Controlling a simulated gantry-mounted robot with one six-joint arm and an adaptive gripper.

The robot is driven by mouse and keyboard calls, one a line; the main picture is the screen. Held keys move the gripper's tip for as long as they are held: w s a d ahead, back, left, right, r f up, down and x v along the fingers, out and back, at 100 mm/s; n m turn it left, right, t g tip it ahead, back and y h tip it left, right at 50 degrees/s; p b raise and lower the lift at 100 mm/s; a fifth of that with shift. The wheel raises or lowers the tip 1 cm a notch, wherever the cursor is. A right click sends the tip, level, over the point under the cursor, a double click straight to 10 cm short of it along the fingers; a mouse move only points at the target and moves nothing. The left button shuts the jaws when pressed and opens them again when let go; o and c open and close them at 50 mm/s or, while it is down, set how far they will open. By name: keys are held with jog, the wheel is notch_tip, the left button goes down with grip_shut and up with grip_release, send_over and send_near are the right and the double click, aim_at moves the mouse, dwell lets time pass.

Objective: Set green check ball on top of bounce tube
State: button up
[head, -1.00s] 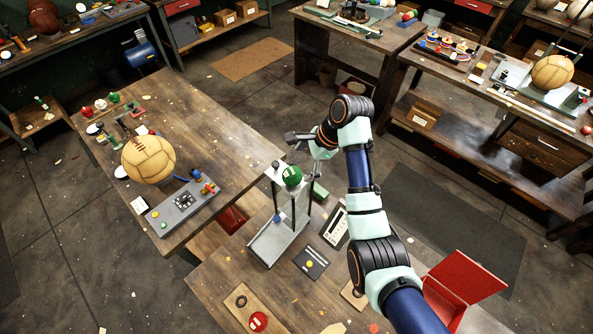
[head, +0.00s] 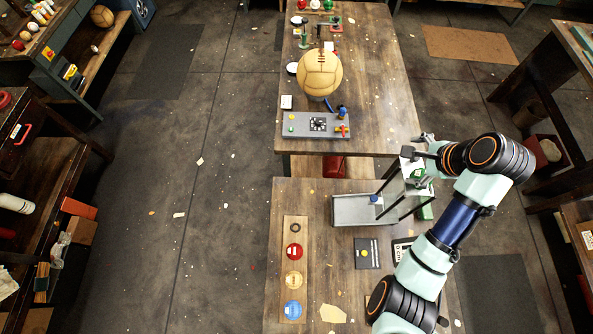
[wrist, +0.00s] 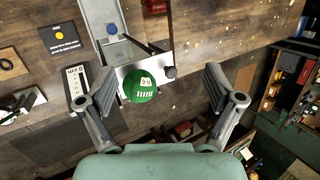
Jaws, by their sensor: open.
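The green check ball (head: 418,175), with pale markings, sits at the top plate of a grey metal stand with dark upright posts (head: 365,210), which I take to be the bounce tube. In the wrist view the ball (wrist: 139,86) rests on or against the pale plate (wrist: 150,70), between my fingers in the picture. My gripper (head: 417,146) is at the stand's upper end, close to the ball. The wrist view shows its two fingers (wrist: 144,72) spread wide, with nothing held. How far the ball lies below the fingertips is unclear.
A wooden strip (head: 294,228) with red, yellow and blue round pieces lies on the near bench, left of the stand. A dark card (head: 367,253) lies in front of the stand. A tan leather ball (head: 319,72) and a grey control box (head: 316,125) are on the far bench.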

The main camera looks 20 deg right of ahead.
jog(key=w+a+r+n+t, duration=0.15)
jog(key=a+n, duration=0.35)
jog(key=a, duration=0.5)
jog(key=w+a+r+n+t, duration=0.1)
jog(key=w+a+n+t, duration=0.15)
jog(key=a+n, duration=0.5)
jog(key=w+a+r+n+t, duration=0.1)
jog(key=w+a+r+n, duration=0.15)
jog(key=a, duration=0.85)
jog(key=s+a+r+n+t, duration=0.2)
jog(key=s+a+r+n, duration=0.2)
jog(key=a+n, duration=0.3)
jog(key=a, duration=0.2)
jog(key=shift+a+n, duration=0.3)
jog(key=shift+n, duration=0.1)
